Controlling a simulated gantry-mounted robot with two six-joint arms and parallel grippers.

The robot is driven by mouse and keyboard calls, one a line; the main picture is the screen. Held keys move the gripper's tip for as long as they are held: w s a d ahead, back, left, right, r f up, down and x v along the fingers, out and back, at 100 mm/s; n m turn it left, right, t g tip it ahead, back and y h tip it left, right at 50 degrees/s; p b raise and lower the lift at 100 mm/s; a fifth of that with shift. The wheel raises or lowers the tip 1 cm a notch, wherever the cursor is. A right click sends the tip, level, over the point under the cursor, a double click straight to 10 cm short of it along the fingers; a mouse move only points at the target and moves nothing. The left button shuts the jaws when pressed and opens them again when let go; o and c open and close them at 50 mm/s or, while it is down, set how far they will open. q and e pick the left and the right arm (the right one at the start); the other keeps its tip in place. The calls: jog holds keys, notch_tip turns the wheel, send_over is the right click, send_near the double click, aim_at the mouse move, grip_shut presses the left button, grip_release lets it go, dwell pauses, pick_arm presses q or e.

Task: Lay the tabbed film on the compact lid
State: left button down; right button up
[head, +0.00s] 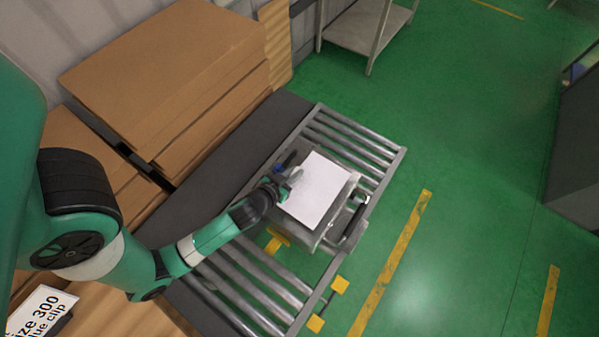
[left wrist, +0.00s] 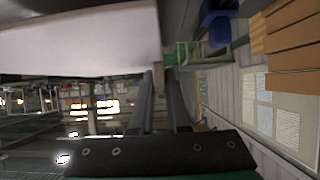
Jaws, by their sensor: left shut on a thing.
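The white film (head: 315,188) is over a grey metal case (head: 303,234) on the roller conveyor. It covers most of the top face, which I take to be the compact lid; whether it touches the lid I cannot tell. My left gripper (head: 288,184) is at the film's left edge. In the left wrist view the film (left wrist: 75,42) spans the upper left, and the left gripper (left wrist: 158,82) is shut on a small tab (left wrist: 157,74) at its edge. My right gripper is not in view.
The case has a dark handle (head: 355,220) on its right side. The roller conveyor (head: 245,285) runs beneath it. Stacked cardboard (head: 165,75) stands at the back left. A metal table (head: 365,25) is at the back.

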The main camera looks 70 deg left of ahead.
pick_arm(q)
jog(key=f+b, duration=0.1)
jog(key=w+f+b, duration=0.1)
jog(key=f, duration=0.1)
jog(key=shift+a+f+b, duration=0.15)
jog(key=shift+f+b, duration=0.15)
jog(key=shift+b, duration=0.05)
jog(key=shift+s, duration=0.25)
jog(key=shift+r, duration=0.1)
jog(key=c, duration=1.3)
grip_release()
jog(key=shift+f, duration=0.2)
jog(key=shift+c, duration=0.2)
jog(key=o, duration=0.4)
jog(key=shift+o, duration=0.2)
